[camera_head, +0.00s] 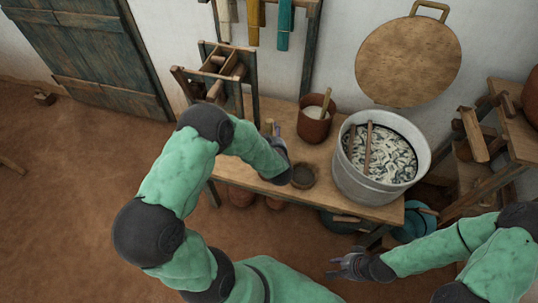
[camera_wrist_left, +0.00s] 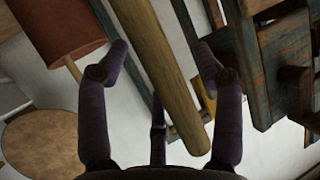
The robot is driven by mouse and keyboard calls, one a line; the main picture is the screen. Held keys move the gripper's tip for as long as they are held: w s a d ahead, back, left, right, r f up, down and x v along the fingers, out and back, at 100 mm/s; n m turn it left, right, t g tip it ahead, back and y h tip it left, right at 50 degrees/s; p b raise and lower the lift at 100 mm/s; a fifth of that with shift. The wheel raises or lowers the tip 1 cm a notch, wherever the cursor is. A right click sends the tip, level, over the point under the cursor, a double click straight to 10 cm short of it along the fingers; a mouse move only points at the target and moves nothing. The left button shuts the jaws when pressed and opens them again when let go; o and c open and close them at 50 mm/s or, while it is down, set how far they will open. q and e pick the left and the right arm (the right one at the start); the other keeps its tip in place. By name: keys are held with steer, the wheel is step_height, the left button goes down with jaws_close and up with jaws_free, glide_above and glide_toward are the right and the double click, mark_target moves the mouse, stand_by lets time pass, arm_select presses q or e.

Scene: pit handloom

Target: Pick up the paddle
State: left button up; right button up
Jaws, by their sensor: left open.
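A light wooden rod (camera_wrist_left: 165,75) with a rounded end runs between my left gripper's spread fingers in the left wrist view; it may be the paddle, but its full shape is hidden. My left gripper (camera_head: 272,128) is open over the bench in the head view, partly hidden by my arm. In the left wrist view the open fingers (camera_wrist_left: 160,90) stand on both sides of the rod, with gaps visible. Other wooden sticks stand in the clay pot (camera_head: 316,127) and the metal tub (camera_head: 345,188). My right gripper (camera_head: 345,265) is low in front of the bench, away from these.
The wooden bench (camera_head: 370,212) carries the tub, clay pot and a small dark bowl (camera_head: 303,176). A wooden frame (camera_head: 230,80) stands at the left end. A round board (camera_head: 408,62) hangs on the wall. Shelves (camera_head: 490,150) stand right. The floor at left is open.

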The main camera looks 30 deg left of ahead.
arm_select(q)
steer(key=c, duration=1.3)
steer(key=shift+o, duration=0.2)
steer(key=shift+r, duration=0.1)
